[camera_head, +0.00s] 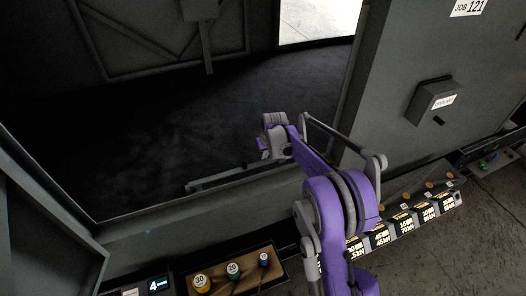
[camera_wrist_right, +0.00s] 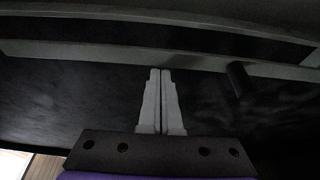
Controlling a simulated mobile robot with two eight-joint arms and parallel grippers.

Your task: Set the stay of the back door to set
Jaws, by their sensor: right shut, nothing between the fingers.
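My right gripper (camera_wrist_right: 160,73) is shut and empty, its two pale fingers side by side in the wrist view. In the head view the right gripper (camera_head: 264,150) hangs inside the dark enclosure, just past the front sill. A grey bar (camera_head: 222,179) lies low inside the opening below it; I cannot tell whether this is the stay. In the wrist view a long grey bar (camera_wrist_right: 110,53) crosses beyond the fingertips, with a short dark peg (camera_wrist_right: 237,79) right of them. Contact with the bar is unclear. The back door cannot be identified surely. My left gripper is out of view.
A braced dark panel (camera_head: 165,38) stands at the back, beside a bright opening (camera_head: 318,20). A small box (camera_head: 433,99) is on the right wall. A wooden tray (camera_head: 238,274) with several numbered knobs and a row of labelled blocks (camera_head: 405,226) lie in front. The enclosure floor (camera_head: 150,135) is clear.

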